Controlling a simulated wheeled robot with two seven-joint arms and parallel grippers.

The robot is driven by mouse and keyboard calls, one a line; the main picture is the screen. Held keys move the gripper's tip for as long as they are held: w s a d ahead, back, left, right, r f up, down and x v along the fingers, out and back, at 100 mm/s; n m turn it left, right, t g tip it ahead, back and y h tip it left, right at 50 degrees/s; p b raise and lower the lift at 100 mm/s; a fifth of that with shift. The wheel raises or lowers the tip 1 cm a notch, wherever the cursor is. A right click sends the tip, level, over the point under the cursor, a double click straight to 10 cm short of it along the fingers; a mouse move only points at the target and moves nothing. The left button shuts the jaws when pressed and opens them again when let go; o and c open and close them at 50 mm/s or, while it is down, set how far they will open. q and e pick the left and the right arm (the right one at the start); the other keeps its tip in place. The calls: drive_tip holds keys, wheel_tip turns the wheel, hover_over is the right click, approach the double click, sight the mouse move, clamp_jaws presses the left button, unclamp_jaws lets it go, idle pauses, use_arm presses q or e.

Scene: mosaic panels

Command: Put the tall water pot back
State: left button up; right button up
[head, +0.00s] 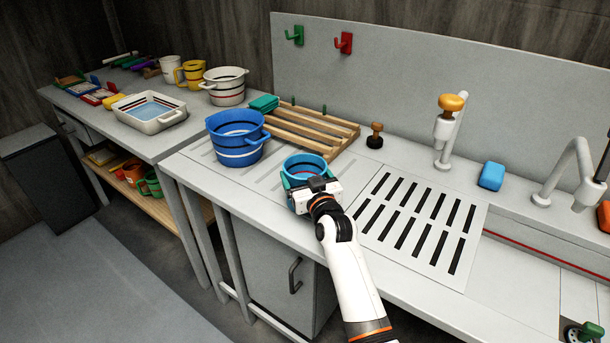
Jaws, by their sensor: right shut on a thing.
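A light-blue pot (305,167) with dark and red bands stands or hangs at the sink counter's front, left of the slotted drain plate. My right gripper (312,187) is shut on its near side and covers part of it. I cannot tell whether its base touches the counter. A larger, taller dark-blue pot (236,146) with white bands and side handles stands just left of it, apart from the gripper. The view does not settle which one is the tall water pot. My left gripper is out of view.
Behind the pots is a wooden slatted rack (312,132), with a stamp-like knob (375,136) at its right. The slotted drain plate (418,222) is bare. A white tub (149,110) and several cups stand on the left table. A tap (450,130) rises at the back.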

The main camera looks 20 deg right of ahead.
drive_tip(key=o, duration=1.2)
drive_tip(key=shift+f, duration=0.1)
drive_tip(key=shift+o, duration=0.2)
drive_tip(key=shift+r, duration=0.25)
drive_tip(key=s, duration=1.2)
drive_tip(key=shift+s+d+b, duration=0.1)
drive_tip(key=shift+b, duration=0.25)
drive_tip(key=shift+f, duration=0.1)
